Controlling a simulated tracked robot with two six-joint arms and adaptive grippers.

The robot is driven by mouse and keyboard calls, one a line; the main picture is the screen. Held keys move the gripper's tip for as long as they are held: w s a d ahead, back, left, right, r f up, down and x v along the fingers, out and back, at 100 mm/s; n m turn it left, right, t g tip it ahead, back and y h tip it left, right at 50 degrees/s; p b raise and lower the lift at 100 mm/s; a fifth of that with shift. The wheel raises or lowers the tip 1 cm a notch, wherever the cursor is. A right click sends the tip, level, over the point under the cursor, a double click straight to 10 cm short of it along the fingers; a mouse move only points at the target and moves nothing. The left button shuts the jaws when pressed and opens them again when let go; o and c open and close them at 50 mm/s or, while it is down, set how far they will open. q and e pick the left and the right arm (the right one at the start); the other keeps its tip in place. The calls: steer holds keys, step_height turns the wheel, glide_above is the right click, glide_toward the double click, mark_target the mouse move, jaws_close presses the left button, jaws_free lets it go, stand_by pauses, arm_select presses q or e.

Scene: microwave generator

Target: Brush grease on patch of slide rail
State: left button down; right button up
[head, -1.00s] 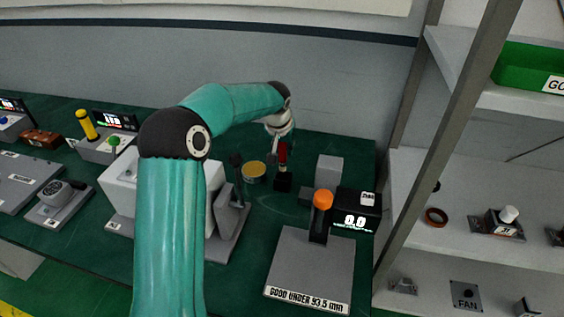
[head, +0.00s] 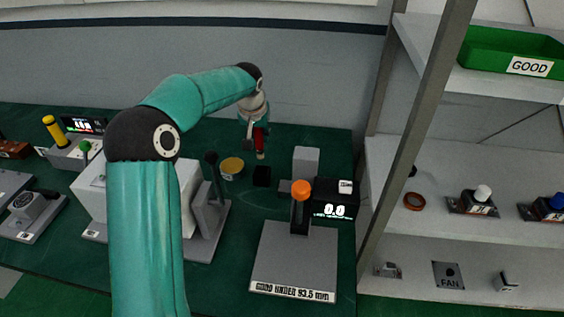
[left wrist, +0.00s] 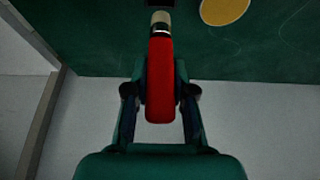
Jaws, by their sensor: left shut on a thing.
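My left gripper (head: 256,125) is shut on a red-handled brush (head: 261,137) and holds it above the bench, bristles down. In the left wrist view the red handle (left wrist: 161,75) lies between the fingers, with a pale bristle tip (left wrist: 161,18) at its end. A small black block (head: 262,176) stands just below the brush, apart from its tip. A round tin with a yellow top (head: 232,166) sits left of the block and also shows in the left wrist view (left wrist: 223,10). I cannot pick out the greased patch of slide rail. My right gripper is not in view.
A grey gauge stand (head: 293,265) with an orange knob (head: 301,188) and a display (head: 333,210) stands to the right. A white box (head: 95,200) is partly behind my left arm. Shelves (head: 450,175) with parts and a green bin (head: 505,52) are at right.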

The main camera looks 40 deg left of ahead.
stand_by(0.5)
arm_select(q)
steer(key=shift+n, duration=0.4)
steer(key=shift+a+r+n+y, duration=0.1)
steer(key=shift+a+n+y, duration=0.15)
steer(key=shift+n, duration=0.25)
steer(key=s+a+n+g+y+p, duration=0.2)
steer(key=s+a+n+g+p, duration=0.1)
steer(key=a+n+p, duration=0.55)
steer(key=shift+m+h, duration=0.25)
steer(key=shift+m, duration=0.4)
steer(key=shift+s+d+b+x, duration=0.1)
steer(key=shift+d+b+x, duration=0.05)
steer(key=shift+b+x, duration=0.75)
steer(key=shift+s+d+b+x, duration=0.15)
steer(key=shift+b+x, duration=0.5)
steer(key=shift+x, duration=0.55)
steer(key=shift+s+d+b+x, duration=0.1)
steer(key=shift+b+x, duration=0.65)
steer(key=shift+x, duration=0.3)
steer(key=shift+f+b, duration=0.5)
steer(key=shift+f, duration=0.1)
